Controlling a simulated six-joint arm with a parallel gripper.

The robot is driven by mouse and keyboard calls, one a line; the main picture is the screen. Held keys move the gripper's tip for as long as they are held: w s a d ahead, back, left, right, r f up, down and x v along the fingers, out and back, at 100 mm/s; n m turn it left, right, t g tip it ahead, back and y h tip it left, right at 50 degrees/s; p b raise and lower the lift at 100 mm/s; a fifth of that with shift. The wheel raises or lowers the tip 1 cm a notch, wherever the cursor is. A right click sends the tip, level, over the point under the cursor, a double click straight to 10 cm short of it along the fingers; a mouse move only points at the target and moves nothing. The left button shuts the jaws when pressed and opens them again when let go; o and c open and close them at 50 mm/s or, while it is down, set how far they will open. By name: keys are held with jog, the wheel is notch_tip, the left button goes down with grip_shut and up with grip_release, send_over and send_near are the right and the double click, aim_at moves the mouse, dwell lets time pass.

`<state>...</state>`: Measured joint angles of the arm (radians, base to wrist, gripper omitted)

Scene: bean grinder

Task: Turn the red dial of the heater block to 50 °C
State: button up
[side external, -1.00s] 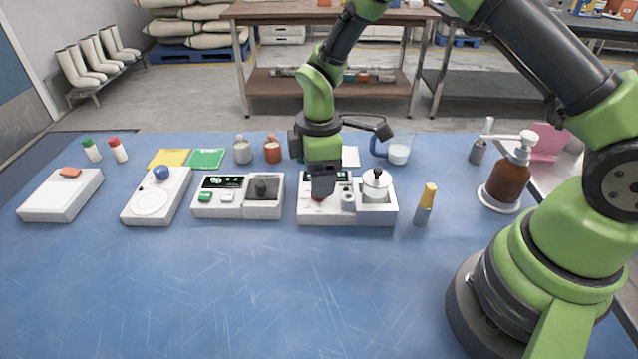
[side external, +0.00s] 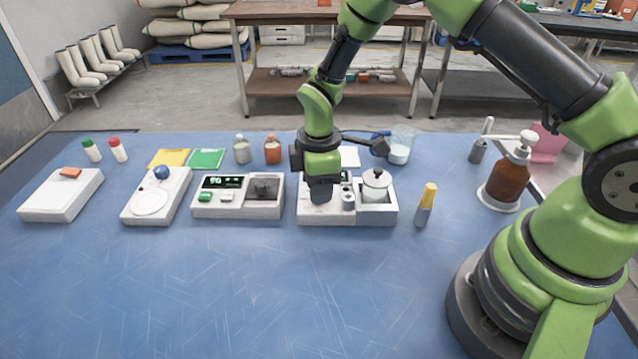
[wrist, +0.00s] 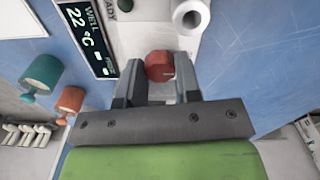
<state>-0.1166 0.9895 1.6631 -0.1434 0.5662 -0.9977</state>
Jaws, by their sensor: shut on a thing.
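The display (wrist: 88,38) of the heater block reads 22 °C in the wrist view. In the side view my gripper (side external: 321,199) points down over the left part of the block and hides the dial and most of the display.
A white unit with green and white buttons (side external: 237,196) stands left of the heater block. A yellow-topped tool (side external: 426,205) stands to its right. Two bottles (side external: 257,150) and a glass beaker (side external: 400,147) are behind. The front of the blue table (side external: 230,290) is clear.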

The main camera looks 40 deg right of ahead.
jog(key=shift+m, duration=0.3)
jog(key=m, duration=0.3)
jog(key=shift+m, duration=0.4)
jog(key=m, duration=0.4)
jog(key=shift+m, duration=0.3)
jog(key=m, duration=0.4)
jog(key=shift+m, duration=2.2)
jog(key=o, duration=0.9)
